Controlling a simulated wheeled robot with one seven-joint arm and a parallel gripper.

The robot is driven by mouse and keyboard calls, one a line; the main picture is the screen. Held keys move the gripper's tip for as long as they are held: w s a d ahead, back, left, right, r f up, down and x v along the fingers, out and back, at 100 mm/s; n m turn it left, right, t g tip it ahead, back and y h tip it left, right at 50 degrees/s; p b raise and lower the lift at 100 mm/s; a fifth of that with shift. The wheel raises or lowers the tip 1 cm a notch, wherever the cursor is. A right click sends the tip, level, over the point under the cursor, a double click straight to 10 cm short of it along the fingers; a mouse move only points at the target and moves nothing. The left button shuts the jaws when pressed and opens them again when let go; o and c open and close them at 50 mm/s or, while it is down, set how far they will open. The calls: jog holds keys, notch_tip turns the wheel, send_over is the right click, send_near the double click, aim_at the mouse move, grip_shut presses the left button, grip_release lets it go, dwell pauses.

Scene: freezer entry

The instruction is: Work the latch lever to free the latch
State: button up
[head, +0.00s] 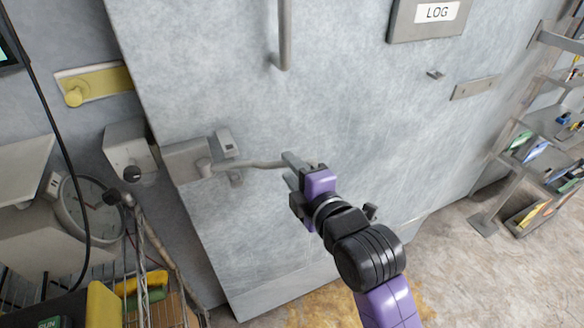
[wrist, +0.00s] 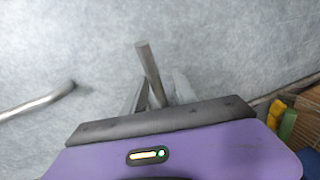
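The latch lever (head: 250,164) is a grey bar on the pale freezer door. It runs right, roughly level, from the latch body (head: 188,160) at the door's left edge. My gripper (head: 296,168) is at the lever's free right end and hides part of it. In the wrist view the lever's rod (wrist: 148,62) passes between the two grey fingers of my gripper (wrist: 159,88). A gap shows between the rod and the right finger, so the fingers look open around it. Whether the left finger touches the rod is unclear.
A vertical door handle (head: 285,35) stands above the lever. A grey box (head: 128,148) is fixed left of the latch. A cart with yellow items (head: 103,303) stands lower left. Shelves (head: 560,130) are at the right. The door face around the lever is mostly clear.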

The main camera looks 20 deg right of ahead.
jog(key=shift+r, duration=0.15)
jog(key=s+r+b, duration=0.1)
jog(key=s, duration=0.6)
jog(key=shift+s+r, duration=0.2)
jog(key=shift+s, duration=0.1)
jog(key=shift+d, duration=0.1)
jog(key=s+f+m, duration=0.4)
jog(key=s+m, duration=0.1)
jog(key=s, duration=0.5)
jog(key=s+f+m, duration=0.4)
jog(key=s+m, duration=0.2)
jog(key=s, duration=0.5)
jog(key=s+f+m+g, duration=0.1)
jog(key=s+f+m, duration=0.3)
jog(key=s, duration=0.6)
jog(key=shift+s+d+f+m+h, duration=0.2)
jog(key=shift+s+d+m+h, duration=0.1)
jog(key=shift+m, duration=0.9)
